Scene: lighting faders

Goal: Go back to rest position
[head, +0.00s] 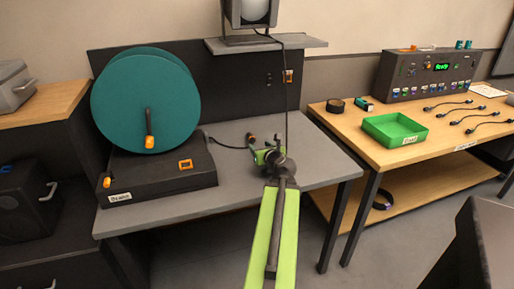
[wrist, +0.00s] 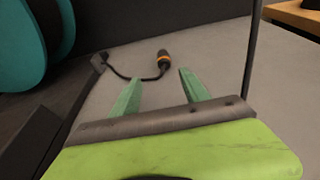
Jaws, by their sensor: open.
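My gripper (head: 265,155) is open and empty over the grey table (head: 320,166) in the head view. My green arm reaches forward to it from the bottom. In the wrist view the two green fingers of my gripper (wrist: 160,92) stand apart with bare table between them. A black cable plug with an orange ring (wrist: 163,62) lies on the table beyond the fingertips. Its cable runs left toward the black base. In the head view the plug (head: 251,138) shows just behind my gripper, partly hidden by it.
A large teal reel (head: 146,100) on a black base (head: 160,178) stands at the left of the table. A lamp (head: 250,12) sits on a shelf above, its cable hanging down. A wooden table with a green tray (head: 395,130) and fader console (head: 428,72) is at right.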

